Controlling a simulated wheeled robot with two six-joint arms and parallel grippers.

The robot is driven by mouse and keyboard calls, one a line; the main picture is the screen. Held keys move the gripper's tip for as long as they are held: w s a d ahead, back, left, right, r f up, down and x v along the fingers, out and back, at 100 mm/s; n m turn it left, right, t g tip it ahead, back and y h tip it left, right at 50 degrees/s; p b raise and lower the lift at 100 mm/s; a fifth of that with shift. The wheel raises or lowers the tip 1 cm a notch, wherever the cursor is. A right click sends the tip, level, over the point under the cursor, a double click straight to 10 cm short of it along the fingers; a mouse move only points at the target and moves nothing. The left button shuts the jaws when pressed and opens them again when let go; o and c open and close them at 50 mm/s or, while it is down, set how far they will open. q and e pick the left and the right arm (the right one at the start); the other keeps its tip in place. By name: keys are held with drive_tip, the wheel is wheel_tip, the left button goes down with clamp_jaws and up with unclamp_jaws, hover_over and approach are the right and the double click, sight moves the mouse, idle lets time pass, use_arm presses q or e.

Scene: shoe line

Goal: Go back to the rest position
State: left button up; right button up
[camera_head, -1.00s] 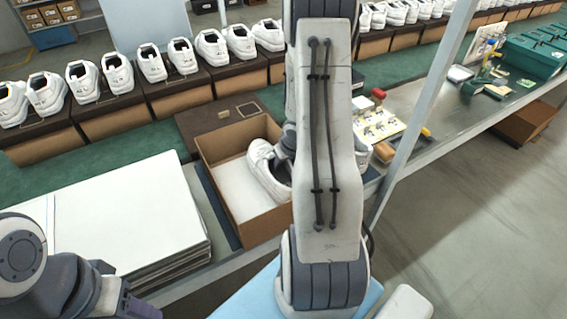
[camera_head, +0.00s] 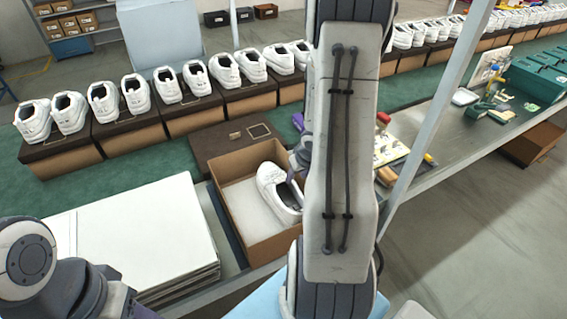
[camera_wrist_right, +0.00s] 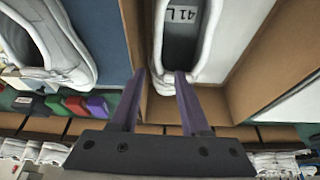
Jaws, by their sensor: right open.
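A white shoe (camera_head: 279,192) lies in the open cardboard box (camera_head: 271,252), at its right side. Its heel opening and a "41 L" label show in the right wrist view (camera_wrist_right: 181,40). My right gripper (camera_head: 296,150) is partly hidden behind my right arm. Its two purple fingers stand apart and empty in the right wrist view (camera_wrist_right: 161,78), close to the shoe's heel end; contact cannot be told. My left arm is at the bottom left; a purple piece of the left gripper (camera_head: 146,313) shows at the picture's edge, its jaws not readable.
A second white shoe (camera_wrist_right: 45,45) lies outside the box. White sheets (camera_head: 140,235) are stacked left of the box. A dark lid (camera_head: 235,148) lies behind it. A row of shoes on boxes (camera_head: 140,135) runs along the back. A metal post (camera_head: 440,110) stands right of my arm.

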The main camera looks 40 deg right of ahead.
drive_tip(key=shift+r, duration=0.1)
drive_tip(key=w+a+r+n, duration=0.1)
drive_tip(key=a+r+n, duration=0.15)
drive_tip(key=a, duration=0.35)
drive_tip(key=a+r+n+g, duration=0.1)
drive_tip(key=a+r, duration=0.3)
drive_tip(key=a, duration=0.3)
drive_tip(key=w+a+r+n, duration=0.1)
drive_tip(key=a+r, duration=0.2)
drive_tip(key=a, duration=0.3)
drive_tip(key=s+a+r+n+g+y, duration=0.1)
drive_tip(key=s+a+r+n, duration=0.1)
drive_tip(key=s+a, duration=0.6)
drive_tip(key=s+a+r+n+g+y, duration=0.1)
drive_tip(key=s+a+r+n+g, duration=0.1)
drive_tip(key=s+a, duration=0.7)
drive_tip(key=shift+s+a+r+n, duration=0.15)
drive_tip(key=shift+a+r+n, duration=0.2)
drive_tip(key=shift+r+n, duration=0.55)
drive_tip(key=shift+f, duration=0.15)
